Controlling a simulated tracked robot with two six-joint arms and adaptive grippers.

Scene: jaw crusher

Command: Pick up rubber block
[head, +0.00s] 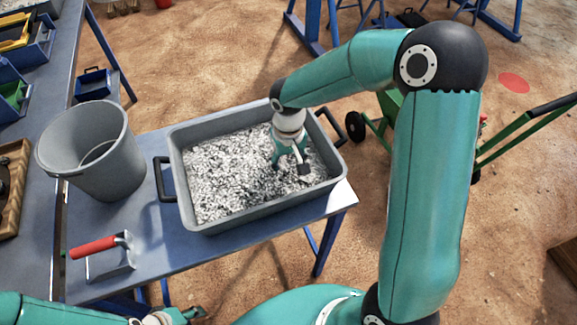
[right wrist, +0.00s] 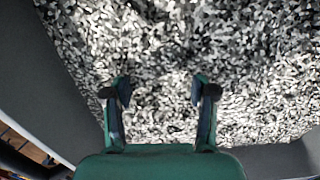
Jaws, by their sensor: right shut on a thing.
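My right gripper (head: 291,165) points down into the grey tray (head: 262,212), its fingertips at the black and white chips in the tray's right half. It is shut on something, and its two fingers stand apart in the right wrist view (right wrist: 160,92). I cannot make out the held thing's outline against the chips, so I cannot tell by sight that it is the rubber block. No separate rubber block shows clearly in either view; it may be hidden among the chips. My left gripper (head: 186,315) is at the bottom edge, partly cut off, its opening unclear.
The tray stands on a blue-grey table (head: 150,245). A green hand cart (head: 500,145) is on the sandy floor at right. The tray's walls enclose the gripper.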

